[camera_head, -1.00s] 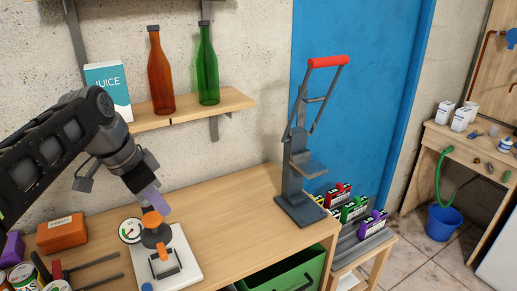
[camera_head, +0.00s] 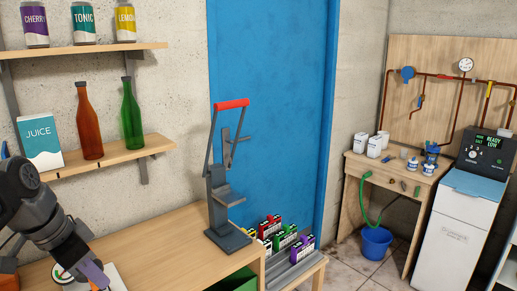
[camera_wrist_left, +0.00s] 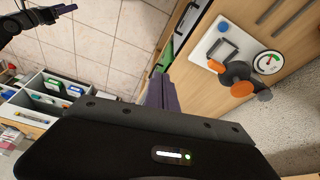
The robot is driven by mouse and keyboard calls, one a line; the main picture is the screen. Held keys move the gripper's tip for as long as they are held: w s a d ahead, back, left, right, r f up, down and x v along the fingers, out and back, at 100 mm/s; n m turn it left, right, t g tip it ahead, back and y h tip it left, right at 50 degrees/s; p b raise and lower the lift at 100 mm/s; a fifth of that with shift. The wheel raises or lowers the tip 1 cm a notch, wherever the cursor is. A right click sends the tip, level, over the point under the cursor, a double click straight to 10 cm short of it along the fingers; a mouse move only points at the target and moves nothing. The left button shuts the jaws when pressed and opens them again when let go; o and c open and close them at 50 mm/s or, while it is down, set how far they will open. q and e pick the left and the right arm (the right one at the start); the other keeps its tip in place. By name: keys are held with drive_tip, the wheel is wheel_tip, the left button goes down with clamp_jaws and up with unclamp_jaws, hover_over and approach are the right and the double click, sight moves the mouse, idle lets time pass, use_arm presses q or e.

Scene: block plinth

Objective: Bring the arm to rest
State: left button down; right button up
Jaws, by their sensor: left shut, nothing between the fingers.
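My left arm comes in at the lower left of the head view. Its gripper (camera_head: 95,274) has purple fingers pointing down over the workbench, near a round white gauge. In the left wrist view the purple fingers (camera_wrist_left: 161,93) are together with nothing between them. A white base plate (camera_wrist_left: 212,45) carries an orange and dark grey knobbed device (camera_wrist_left: 238,75), apart from the fingers. A dark arm part shows at the top left of the wrist view, probably my right arm; its jaw state is unclear.
A grey press with a red handle (camera_head: 232,104) stands on the workbench (camera_head: 165,250). Bottles (camera_head: 88,125) and a juice carton (camera_head: 40,143) stand on the lower shelf. Coloured boxes (camera_head: 286,238) sit on a low stand. A blue bucket (camera_head: 376,243) stands on the floor.

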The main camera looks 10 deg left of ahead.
use_arm(q)
drive_tip(key=w+f+n+t+y, duration=0.1)
drive_tip(key=w+f+n+t, duration=0.4)
drive_tip(key=w, duration=0.8)
drive_tip(key=w+d+f+n+g, duration=0.1)
drive_tip(key=w+d+f, duration=0.2)
drive_tip(key=d+f, duration=0.6)
drive_tip(key=w+d+f+n, duration=0.15)
drive_tip(key=d+f, duration=0.35)
drive_tip(key=f, duration=0.7)
drive_tip(key=s+d+f+g+h, duration=0.1)
drive_tip(key=s+d+f, duration=0.35)
drive_tip(key=f, duration=0.35)
drive_tip(key=s+d+f+g+h, duration=0.1)
drive_tip(key=s+d+f, duration=0.3)
drive_tip(key=d+f, duration=0.25)
drive_tip(key=s+d+f+g, duration=0.1)
drive_tip(key=s+d+f, duration=0.2)
drive_tip(key=s, duration=0.2)
drive_tip(key=s+d+f+m+g+h, duration=0.1)
drive_tip(key=s+d+f+g, duration=0.1)
drive_tip(key=s, duration=0.4)
drive_tip(key=s+d+f+g, duration=0.2)
drive_tip(key=s+d+f, duration=0.2)
drive_tip(key=s, duration=0.2)
drive_tip(key=shift+s+d+f+h, duration=0.15)
drive_tip(key=shift+d+f+h, duration=0.2)
drive_tip(key=shift+f+h, duration=0.05)
